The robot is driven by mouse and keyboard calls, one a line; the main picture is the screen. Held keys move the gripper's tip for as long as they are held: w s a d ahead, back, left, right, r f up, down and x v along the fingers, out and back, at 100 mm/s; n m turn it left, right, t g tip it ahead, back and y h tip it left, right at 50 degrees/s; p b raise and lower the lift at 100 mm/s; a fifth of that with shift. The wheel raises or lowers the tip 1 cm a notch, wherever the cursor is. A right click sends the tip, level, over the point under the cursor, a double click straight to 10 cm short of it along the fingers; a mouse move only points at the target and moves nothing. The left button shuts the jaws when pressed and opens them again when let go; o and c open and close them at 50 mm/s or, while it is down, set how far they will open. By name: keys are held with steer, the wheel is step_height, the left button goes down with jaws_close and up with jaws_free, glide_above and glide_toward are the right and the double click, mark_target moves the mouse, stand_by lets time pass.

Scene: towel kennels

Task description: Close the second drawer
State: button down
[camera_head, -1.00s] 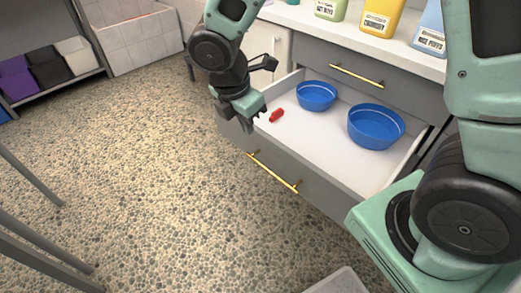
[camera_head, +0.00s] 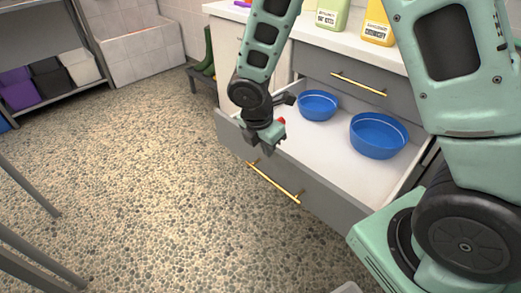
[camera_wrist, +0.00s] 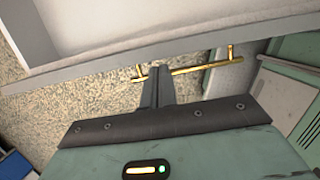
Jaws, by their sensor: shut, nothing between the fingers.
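The second drawer (camera_head: 320,192) is pulled well open, with a grey front and a brass bar handle (camera_head: 274,182). Inside it are two blue bowls, a smaller one (camera_head: 318,106) and a larger one (camera_head: 378,136), and a small red item (camera_head: 281,121) partly hidden by my gripper. My gripper (camera_head: 268,148) is shut and empty, near the left part of the drawer front's top edge. In the wrist view my gripper's fingers (camera_wrist: 158,72) point toward the brass handle (camera_wrist: 185,70) and overlap it in the picture; I cannot tell whether they touch.
The closed top drawer (camera_head: 345,80) is above, under a white counter (camera_head: 310,42) with bottles. Green boots (camera_head: 207,52) stand behind on the left. A shelf with bins (camera_head: 48,80) is at the far left. Pebbled floor (camera_head: 150,170) in front is clear.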

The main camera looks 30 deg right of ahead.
steer(key=shift+d, duration=0.1)
steer(key=w+d+p, duration=0.3)
steer(key=d+p, duration=0.2)
steer(key=d, duration=0.5)
steer(key=w+d+p, duration=0.3)
steer(key=d+p, duration=0.2)
steer(key=d, duration=0.5)
steer(key=w+d+p, duration=0.4)
steer(key=d+p, duration=0.2)
steer(key=d, duration=0.4)
steer(key=shift+d, duration=0.15)
